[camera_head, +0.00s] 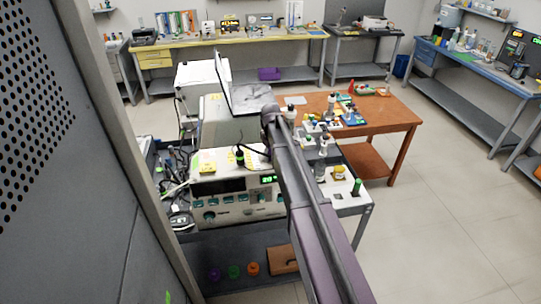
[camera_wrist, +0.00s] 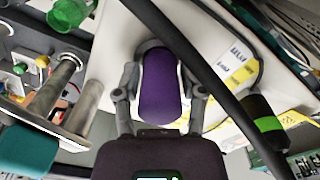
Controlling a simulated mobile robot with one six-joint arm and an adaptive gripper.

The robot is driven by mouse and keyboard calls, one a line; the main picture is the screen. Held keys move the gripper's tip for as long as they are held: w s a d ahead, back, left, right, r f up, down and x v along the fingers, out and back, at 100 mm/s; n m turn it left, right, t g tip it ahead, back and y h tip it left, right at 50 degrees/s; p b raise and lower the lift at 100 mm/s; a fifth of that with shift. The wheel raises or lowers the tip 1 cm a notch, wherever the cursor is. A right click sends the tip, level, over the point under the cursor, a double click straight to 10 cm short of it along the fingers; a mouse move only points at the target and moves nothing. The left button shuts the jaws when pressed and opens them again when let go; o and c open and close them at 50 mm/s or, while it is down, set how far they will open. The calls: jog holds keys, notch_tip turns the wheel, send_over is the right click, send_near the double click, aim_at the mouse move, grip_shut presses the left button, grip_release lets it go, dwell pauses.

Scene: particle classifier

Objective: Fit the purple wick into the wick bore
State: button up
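The purple wick (camera_wrist: 160,88) is a smooth purple cylinder in the middle of the wrist view. My gripper (camera_wrist: 160,92) has one grey finger on each side of it, and the fingertips appear to press against its sides. In the head view my own arm hides the gripper and the wick.
A black cylinder with a green band (camera_wrist: 265,125) stands at the right in the wrist view; a dark cable crosses nearby. Metal posts (camera_wrist: 55,88) and a green cap (camera_wrist: 35,42) are at the left. The instrument box (camera_head: 235,195) stands beside my arm.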

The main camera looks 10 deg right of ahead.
jog(key=shift+o, duration=0.5)
jog(key=shift+r, duration=0.15)
notch_tip(320, 180, up, 12)
jog(key=p, duration=1.2)
dwell(0.6)
jog(key=s+m, duration=0.6)
jog(key=s, duration=2.3)
jog(key=shift+m, duration=0.4)
notch_tip(320, 180, down, 22)
jog(key=b, duration=2.2)
